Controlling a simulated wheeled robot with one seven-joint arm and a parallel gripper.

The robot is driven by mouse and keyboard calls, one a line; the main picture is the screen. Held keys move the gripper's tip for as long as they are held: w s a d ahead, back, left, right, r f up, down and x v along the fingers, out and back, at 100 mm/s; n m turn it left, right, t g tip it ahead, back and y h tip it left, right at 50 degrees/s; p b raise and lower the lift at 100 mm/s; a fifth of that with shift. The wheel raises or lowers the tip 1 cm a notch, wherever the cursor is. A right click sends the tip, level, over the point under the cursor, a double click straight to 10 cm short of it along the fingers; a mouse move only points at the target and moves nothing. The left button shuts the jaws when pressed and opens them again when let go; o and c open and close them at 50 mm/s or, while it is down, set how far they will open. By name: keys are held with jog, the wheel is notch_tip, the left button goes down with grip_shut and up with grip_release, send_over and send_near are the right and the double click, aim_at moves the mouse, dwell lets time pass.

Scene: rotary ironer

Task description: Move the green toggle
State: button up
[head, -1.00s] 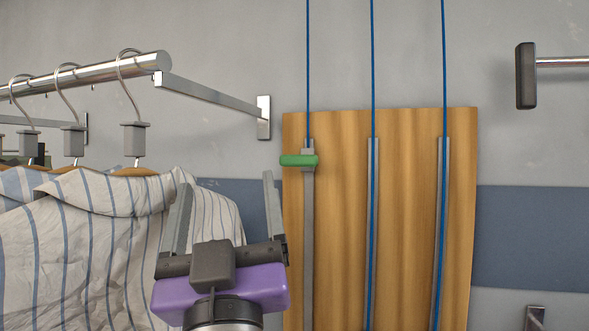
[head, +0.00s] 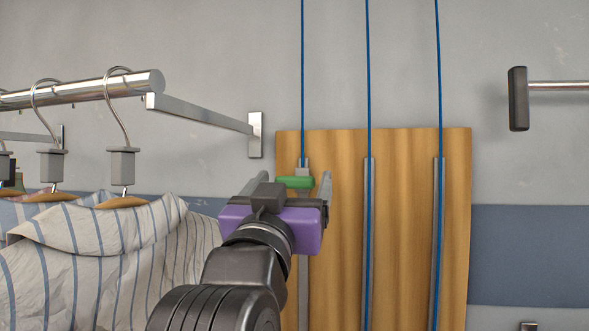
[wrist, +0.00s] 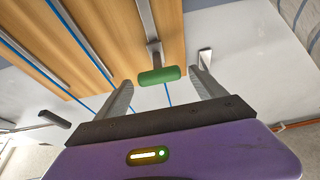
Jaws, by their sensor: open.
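The green toggle (head: 295,182) is a short horizontal bar at the top of a grey vertical rail on the wooden panel, with a blue cord running up above it. In the wrist view the green toggle (wrist: 159,75) lies between and beyond the fingertips, across the opening. My gripper (head: 292,185), with its purple body, is open and empty. In the head view one finger is left of the toggle and the other just right of it. In the wrist view the gripper's fingers (wrist: 160,88) are spread on either side of it, with no clear contact.
The wavy wooden panel (head: 400,230) also carries two more grey rails with blue cords (head: 369,120), right of the toggle. At left, striped garments (head: 110,250) hang from a metal rail (head: 90,93). A dark-ended metal bar (head: 518,99) juts from the upper right wall.

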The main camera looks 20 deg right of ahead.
jog(key=shift+x, duration=1.15)
grip_shut()
